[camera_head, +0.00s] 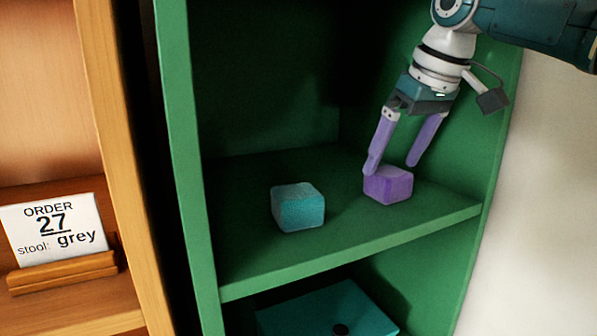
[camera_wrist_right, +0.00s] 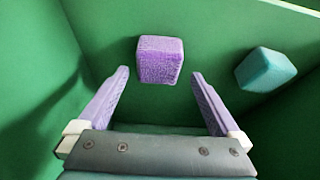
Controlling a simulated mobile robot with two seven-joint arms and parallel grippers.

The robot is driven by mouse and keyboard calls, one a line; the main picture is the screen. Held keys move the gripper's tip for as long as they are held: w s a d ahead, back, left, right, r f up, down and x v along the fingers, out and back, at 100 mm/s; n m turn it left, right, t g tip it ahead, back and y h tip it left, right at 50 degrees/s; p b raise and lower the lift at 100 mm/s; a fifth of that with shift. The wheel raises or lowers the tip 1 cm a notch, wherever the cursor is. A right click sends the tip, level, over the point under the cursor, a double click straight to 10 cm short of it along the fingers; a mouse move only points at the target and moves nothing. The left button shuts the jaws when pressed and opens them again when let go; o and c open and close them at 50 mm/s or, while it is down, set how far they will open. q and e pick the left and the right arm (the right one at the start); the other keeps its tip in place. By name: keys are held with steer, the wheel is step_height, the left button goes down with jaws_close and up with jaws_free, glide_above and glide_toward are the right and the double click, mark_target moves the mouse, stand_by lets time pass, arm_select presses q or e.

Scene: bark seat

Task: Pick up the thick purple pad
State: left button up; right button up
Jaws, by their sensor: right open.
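The thick purple pad (camera_head: 390,186) is a small block on the green shelf, at its right side in the head view. In the right wrist view the purple pad (camera_wrist_right: 160,60) lies ahead of the fingertips, roughly midway between them. My right gripper (camera_head: 392,168) is open, with its purple fingers pointing down just above and behind the pad. In the wrist view my right gripper (camera_wrist_right: 160,72) has nothing between its fingers that it is shut on. My left gripper is in neither view.
A teal block (camera_head: 298,207) sits on the same shelf, left of the pad; it also shows in the wrist view (camera_wrist_right: 265,69). The green shelf (camera_head: 350,245) has walls at left, back and right. A teal box (camera_head: 325,308) is below. An order card (camera_head: 55,232) reads "27, stool: grey".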

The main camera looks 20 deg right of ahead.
mark_target(390, 171)
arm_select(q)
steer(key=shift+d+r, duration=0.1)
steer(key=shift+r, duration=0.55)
arm_select(e)
steer(key=shift+x, duration=1.95)
steer(key=shift+d, duration=0.15)
steer(key=c, duration=1.2)
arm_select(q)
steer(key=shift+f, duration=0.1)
arm_select(e)
steer(key=shift+c, duration=0.2)
